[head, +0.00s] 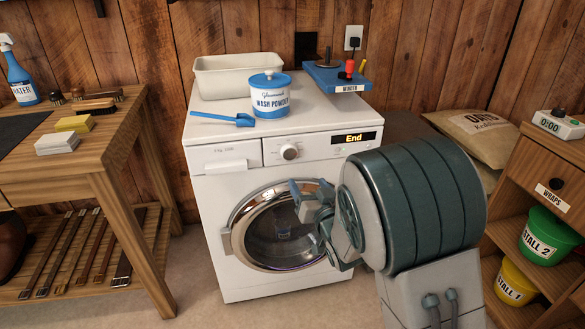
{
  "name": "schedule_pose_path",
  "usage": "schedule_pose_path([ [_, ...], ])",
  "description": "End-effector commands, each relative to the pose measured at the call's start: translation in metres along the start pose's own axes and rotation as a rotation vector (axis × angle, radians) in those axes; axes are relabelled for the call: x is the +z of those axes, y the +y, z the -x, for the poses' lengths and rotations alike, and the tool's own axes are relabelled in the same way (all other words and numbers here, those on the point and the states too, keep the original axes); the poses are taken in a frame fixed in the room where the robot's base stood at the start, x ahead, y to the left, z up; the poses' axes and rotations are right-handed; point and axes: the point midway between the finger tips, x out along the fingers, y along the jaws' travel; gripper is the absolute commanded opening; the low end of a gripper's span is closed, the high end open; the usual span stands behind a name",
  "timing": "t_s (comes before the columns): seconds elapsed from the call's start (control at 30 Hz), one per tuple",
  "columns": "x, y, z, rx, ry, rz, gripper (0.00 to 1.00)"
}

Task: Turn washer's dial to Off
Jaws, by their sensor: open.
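The white washer (222,225) stands against the wooden wall in the middle of the head view. Its round dial (290,152) is on the front panel, left of a black display (353,139) reading "End". The dial's setting is too small to read. My gripper (297,222) is in front of the round door (262,225), below and apart from the dial. Its fingers are open and point left, with nothing seen between them. My arm covers the washer's lower right front.
A wash powder tub (270,100), blue scoop (222,118), cream basin (240,76) and blue winder (338,78) are on the washer top. A wooden bench (110,165) stands left, a shelf unit (530,165) right. An oats sack (475,138) lies behind my arm. The space before the panel is clear.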

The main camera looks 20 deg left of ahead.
Motion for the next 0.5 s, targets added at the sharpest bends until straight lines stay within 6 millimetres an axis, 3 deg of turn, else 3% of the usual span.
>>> schedule_pose_path([
  [0.17,0.000,-0.002,-0.017,-0.007,0.006,0.002,0.67],
  [0.5,0.001,-0.002,-0.079,-0.006,0.005,0.003,0.67],
])
